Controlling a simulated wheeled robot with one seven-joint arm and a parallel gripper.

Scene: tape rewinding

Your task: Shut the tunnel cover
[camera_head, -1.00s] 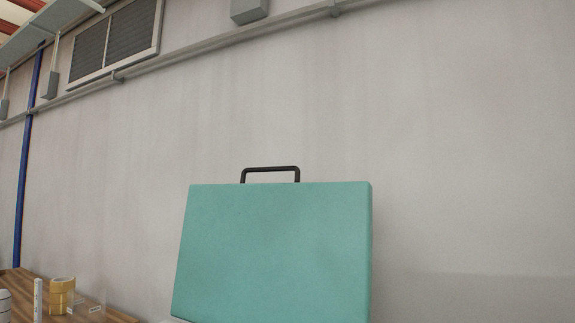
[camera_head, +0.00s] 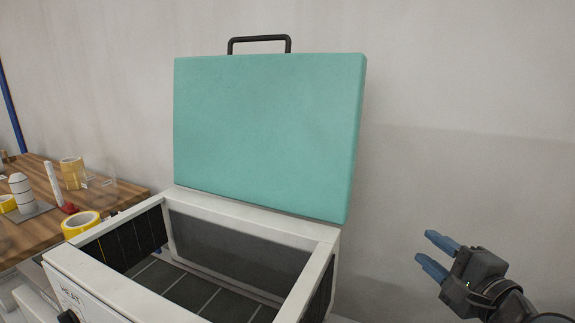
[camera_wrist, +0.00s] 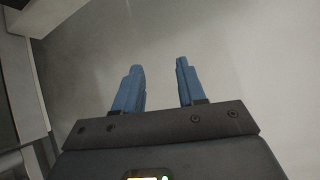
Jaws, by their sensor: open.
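The tunnel cover (camera_head: 265,130) is a teal lid with a black handle (camera_head: 259,39) on its top edge. It stands raised, leaning slightly back, at the rear edge of the white tunnel box (camera_head: 330,240). The box is open at the top and its dark, panelled inside shows. My gripper (camera_head: 427,253) is to the right of the box and cover, apart from both, with blue fingers pointing left. It is open and empty. In the wrist view the two blue fingers (camera_wrist: 158,72) are spread over bare grey floor.
A wooden table (camera_head: 35,232) on the left holds yellow tape rolls (camera_head: 80,223), a white stacked piece (camera_head: 21,190) and a clear holder. A grey wall stands behind the box. The space between the box and my gripper looks clear.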

